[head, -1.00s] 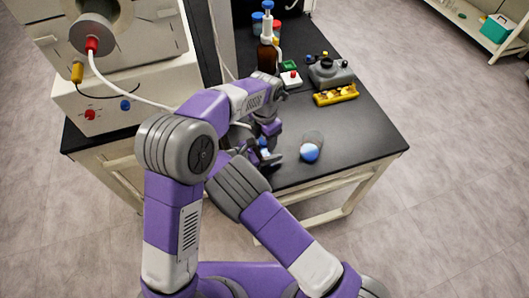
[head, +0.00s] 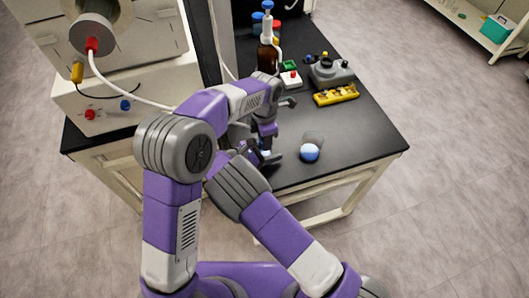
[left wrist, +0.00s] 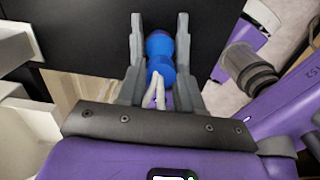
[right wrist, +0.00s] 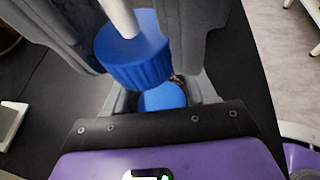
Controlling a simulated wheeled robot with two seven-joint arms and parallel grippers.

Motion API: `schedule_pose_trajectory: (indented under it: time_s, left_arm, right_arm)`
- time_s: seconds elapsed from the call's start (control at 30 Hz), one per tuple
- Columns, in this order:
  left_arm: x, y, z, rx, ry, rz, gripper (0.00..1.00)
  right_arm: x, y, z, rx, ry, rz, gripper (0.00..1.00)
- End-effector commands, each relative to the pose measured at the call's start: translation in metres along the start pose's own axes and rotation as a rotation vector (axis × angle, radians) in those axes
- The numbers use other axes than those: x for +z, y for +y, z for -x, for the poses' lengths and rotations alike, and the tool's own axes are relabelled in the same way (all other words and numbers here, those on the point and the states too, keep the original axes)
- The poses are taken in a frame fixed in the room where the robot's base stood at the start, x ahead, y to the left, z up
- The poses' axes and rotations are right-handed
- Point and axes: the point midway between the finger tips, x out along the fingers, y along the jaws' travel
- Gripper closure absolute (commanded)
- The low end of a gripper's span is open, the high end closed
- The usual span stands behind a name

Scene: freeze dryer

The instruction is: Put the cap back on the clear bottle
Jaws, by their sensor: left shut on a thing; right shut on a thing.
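A blue ribbed cap with pale tubing (left wrist: 161,76) is between the fingers of my left gripper (left wrist: 160,55). The cap also shows in the right wrist view (right wrist: 135,57), with a white tube rising from it. My left gripper in the head view (head: 267,157) points down at the table's near edge. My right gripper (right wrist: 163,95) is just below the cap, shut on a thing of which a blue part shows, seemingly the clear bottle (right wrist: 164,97). Its body is mostly hidden. I cannot tell whether cap and bottle touch. My crossing arms hide much of this in the head view.
A clear vessel with a blue part (head: 310,151) stands to the right on the black table (head: 365,130). A brown bottle (head: 267,57), a grey device (head: 330,72) and a yellow rack (head: 336,94) are farther back. The dryer (head: 120,90) is at the left.

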Motion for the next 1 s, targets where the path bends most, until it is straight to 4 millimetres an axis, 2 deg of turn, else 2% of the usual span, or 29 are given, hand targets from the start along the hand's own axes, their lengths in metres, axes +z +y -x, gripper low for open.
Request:
schedule_pose_trajectory:
  time_s: [0.1, 0.3, 0.67, 0.7, 0.83, 1.0]
  left_arm:
    - [-0.0003, -0.0001, -0.0001, 0.000, 0.000, -0.217, 1.00]
    - [-0.0002, -0.0004, -0.0002, -0.001, 0.000, -0.452, 1.00]
    - [-0.0002, -0.0003, -0.0002, 0.000, 0.001, -0.488, 1.00]
    - [-0.0002, -0.0004, -0.0002, 0.000, 0.001, -0.488, 0.58]
    - [-0.0002, -0.0003, -0.0002, 0.000, 0.001, -0.487, 0.39]
    - [-0.0004, -0.0004, -0.0003, -0.001, 0.001, -0.486, 0.39]
  right_arm:
    - [0.0002, 0.0002, 0.0001, 0.000, 0.000, 0.000, 1.00]
    - [0.0002, 0.0002, 0.0000, 0.000, 0.000, 0.000, 1.00]
    - [0.0002, 0.0001, 0.0000, 0.000, 0.000, 0.000, 1.00]
    - [0.0002, 0.0001, 0.0000, 0.000, 0.000, 0.000, 1.00]
    - [0.0002, 0.0001, -0.0001, 0.000, 0.000, 0.000, 1.00]
    - [0.0003, 0.0001, -0.0003, 0.000, 0.000, 0.000, 1.00]
